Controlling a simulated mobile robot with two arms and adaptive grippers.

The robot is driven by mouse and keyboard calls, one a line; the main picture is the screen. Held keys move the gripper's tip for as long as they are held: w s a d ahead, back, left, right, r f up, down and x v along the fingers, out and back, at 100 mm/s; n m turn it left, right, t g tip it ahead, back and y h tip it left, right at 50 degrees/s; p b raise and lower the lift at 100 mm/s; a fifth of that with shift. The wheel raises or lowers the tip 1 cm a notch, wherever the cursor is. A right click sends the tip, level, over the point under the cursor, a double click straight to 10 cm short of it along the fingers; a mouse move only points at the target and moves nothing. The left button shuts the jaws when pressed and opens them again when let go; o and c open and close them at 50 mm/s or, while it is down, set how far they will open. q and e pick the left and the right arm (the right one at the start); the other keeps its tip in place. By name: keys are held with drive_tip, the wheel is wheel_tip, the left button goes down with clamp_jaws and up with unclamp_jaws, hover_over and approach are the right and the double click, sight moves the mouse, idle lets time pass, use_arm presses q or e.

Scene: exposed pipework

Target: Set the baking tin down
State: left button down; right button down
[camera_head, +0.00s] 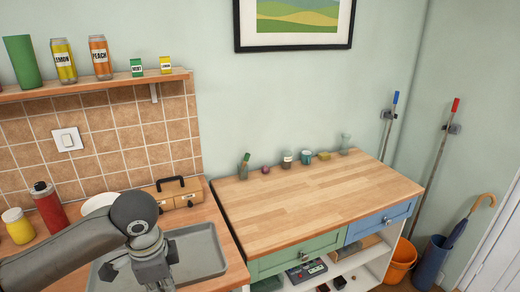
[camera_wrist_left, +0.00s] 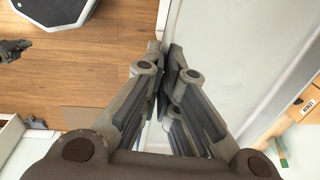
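The baking tin (camera_head: 198,249) is a shallow grey rectangular tray at the lower left of the head view, over the wooden counter beside the wall. I cannot tell whether its underside touches the counter. In the left wrist view the tin (camera_wrist_left: 235,55) is a large pale grey panel running right from the fingers. My left gripper (camera_head: 155,268) is at the tin's near side; in the wrist view its fingers (camera_wrist_left: 168,80) are closed together on the tin's rim. A dark shape at the wrist view's left edge looks like my right gripper (camera_wrist_left: 14,48); its fingers are unclear.
A red bottle (camera_head: 50,208), yellow jar (camera_head: 18,226), white bowl (camera_head: 100,203) and wooden box (camera_head: 174,193) with a black handle stand behind the tin. The wooden worktop (camera_head: 315,202) to the right is mostly clear, with small items along its back edge.

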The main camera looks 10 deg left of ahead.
use_arm(q)
drive_tip(key=s+d+f+n+g, duration=0.1)
drive_tip(key=s+d+n, duration=0.4)
drive_tip(key=n, duration=0.7)
drive_tip(key=shift+s+d+y+b, duration=0.3)
drive_tip(key=shift+s+d+b, duration=0.1)
drive_tip(key=shift+d, duration=0.65)
drive_tip(key=shift+a, duration=0.1)
